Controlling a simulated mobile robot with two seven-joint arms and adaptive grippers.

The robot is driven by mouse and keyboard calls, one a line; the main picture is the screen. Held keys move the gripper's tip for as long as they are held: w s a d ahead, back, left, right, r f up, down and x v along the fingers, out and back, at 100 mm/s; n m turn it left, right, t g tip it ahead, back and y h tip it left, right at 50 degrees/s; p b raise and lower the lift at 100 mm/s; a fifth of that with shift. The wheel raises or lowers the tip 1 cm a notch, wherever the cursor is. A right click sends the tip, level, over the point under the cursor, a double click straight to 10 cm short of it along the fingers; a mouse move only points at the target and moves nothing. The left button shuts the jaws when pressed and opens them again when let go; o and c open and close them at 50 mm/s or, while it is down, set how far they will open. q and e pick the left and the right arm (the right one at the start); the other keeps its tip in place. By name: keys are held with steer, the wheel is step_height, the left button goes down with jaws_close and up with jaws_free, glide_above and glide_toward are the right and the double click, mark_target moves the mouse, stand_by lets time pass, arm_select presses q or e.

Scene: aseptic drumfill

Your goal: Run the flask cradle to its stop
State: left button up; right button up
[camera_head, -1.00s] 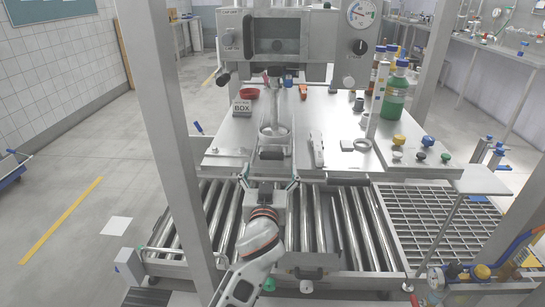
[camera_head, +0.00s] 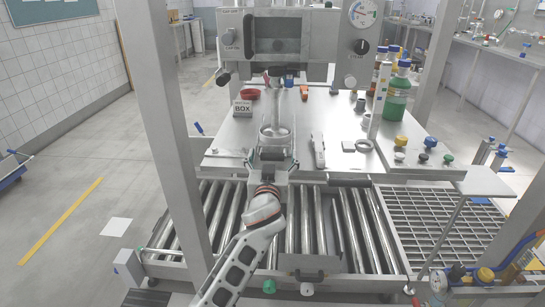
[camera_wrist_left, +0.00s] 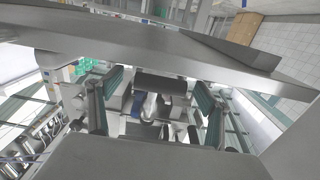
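The flask cradle (camera_head: 284,139) is a small metal carrier with a ring, on a narrow track in the middle of the steel worktop. A pale, clear-looking flask (camera_head: 276,108) stands upright in it, below the cabinet. A dark handle bar (camera_head: 271,154) is at the cradle's near end. My left gripper (camera_head: 272,162) is at the worktop's front edge, reaching the handle. In the left wrist view, the dark bar (camera_wrist_left: 160,84) lies between the two spread fingers, with gaps seeming to show on both sides. My right gripper is not in view.
A box-labelled block (camera_head: 242,107) and red dish (camera_head: 249,94) are left of the track. A grey-white tool (camera_head: 318,150) lies close on its right. A green bottle (camera_head: 397,98) and coloured caps are farther right. Frame posts (camera_head: 165,120) flank the worktop; rollers (camera_head: 305,220) lie below.

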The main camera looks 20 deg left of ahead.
mark_target(273, 149)
arm_select(q)
steer(key=c, duration=1.2)
steer(key=shift+f+b+x, duration=0.2)
steer(key=shift+b+x, duration=0.4)
steer(key=shift+x, duration=1.15)
steer(key=shift+c, duration=0.2)
steer(key=shift+w+a+r, duration=0.1)
steer(key=shift+w+r, duration=0.05)
steer(key=shift+w, duration=0.2)
steer(key=o, duration=1.6)
steer(key=v, duration=1.2)
